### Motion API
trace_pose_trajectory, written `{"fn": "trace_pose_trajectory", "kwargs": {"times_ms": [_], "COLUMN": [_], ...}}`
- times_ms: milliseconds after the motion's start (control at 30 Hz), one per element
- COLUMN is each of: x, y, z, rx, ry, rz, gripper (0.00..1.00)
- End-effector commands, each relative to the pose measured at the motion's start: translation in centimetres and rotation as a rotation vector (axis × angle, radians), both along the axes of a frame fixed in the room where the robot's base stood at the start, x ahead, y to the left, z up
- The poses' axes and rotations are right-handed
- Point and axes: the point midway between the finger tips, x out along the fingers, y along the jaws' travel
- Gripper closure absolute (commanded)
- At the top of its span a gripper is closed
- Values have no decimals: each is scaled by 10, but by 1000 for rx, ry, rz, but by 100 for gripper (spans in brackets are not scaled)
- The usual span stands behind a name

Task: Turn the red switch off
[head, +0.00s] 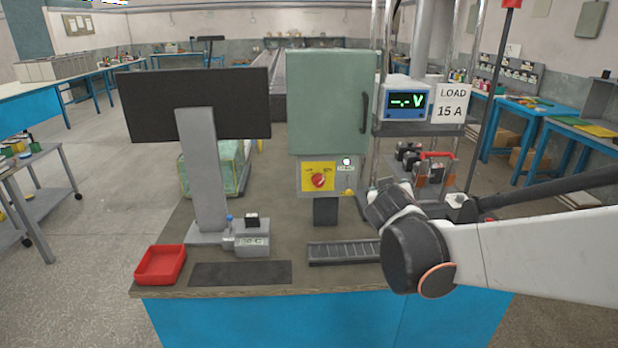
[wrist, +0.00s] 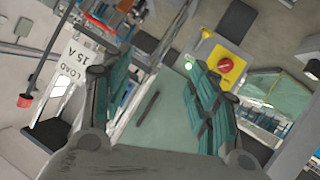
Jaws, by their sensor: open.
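The red switch (head: 318,180) is a round rotary knob on a yellow plate (head: 309,169). It is on a grey box below the green cabinet (head: 325,100). It also shows in the wrist view (wrist: 225,65), above and beyond the right finger. I cannot tell its setting for sure. A small bright lamp (head: 346,161) is lit beside it; it looks green in the wrist view (wrist: 188,65). My gripper (wrist: 155,82) is open and empty, its teal-padded fingers wide apart, not touching the switch. In the head view my wrist is right of the switch; my fingers are not clear there.
A blue meter (head: 406,101) reads "-.- V" beside a "LOAD 15 A" sign (head: 451,104). A dark monitor (head: 195,104), a red tray (head: 160,265) and a grey ribbed strip (head: 344,253) are on the bench.

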Motion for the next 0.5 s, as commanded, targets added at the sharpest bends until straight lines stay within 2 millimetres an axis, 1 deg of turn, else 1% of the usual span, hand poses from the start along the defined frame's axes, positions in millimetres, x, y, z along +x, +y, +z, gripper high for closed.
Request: {"fn": "trace_pose_trajectory", "kwargs": {"times_ms": [33, 200, 367, 500], "x": [18, 67, 107, 136], "y": [5, 22, 44, 68], "z": [-1, -11, -29, -52], "rx": [-19, -79, -132, -174], "ry": [-26, -116, -193, -252], "rz": [11, 57, 114, 176], "gripper": [46, 46, 46, 46]}}
